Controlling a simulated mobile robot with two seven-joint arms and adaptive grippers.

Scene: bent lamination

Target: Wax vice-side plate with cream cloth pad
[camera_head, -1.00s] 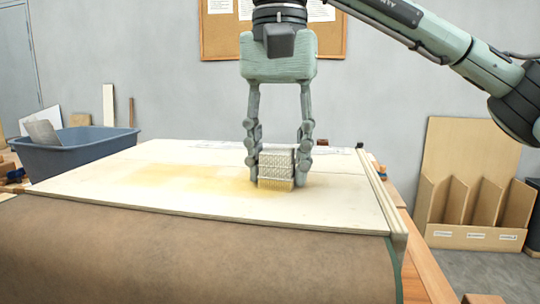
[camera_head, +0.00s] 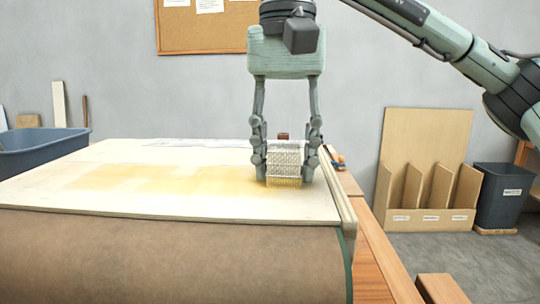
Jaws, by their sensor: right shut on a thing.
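My right gripper (camera_head: 286,166) points down and is shut on the cream cloth pad (camera_head: 284,158), a woven block with a yellowish lower edge. The pad is at the surface of a pale wooden plate (camera_head: 150,203), near its right end; I cannot tell how firmly it touches. A blurred yellow wax band (camera_head: 150,180) runs along the plate from the left to the pad. My left gripper is not in view.
A brown covering (camera_head: 170,255) hangs along the plate's front. A wooden bench edge (camera_head: 372,250) runs at its right. A blue-grey tub (camera_head: 40,145) stands at the left. A wooden divider rack (camera_head: 425,170) and dark bin (camera_head: 503,195) stand behind at right.

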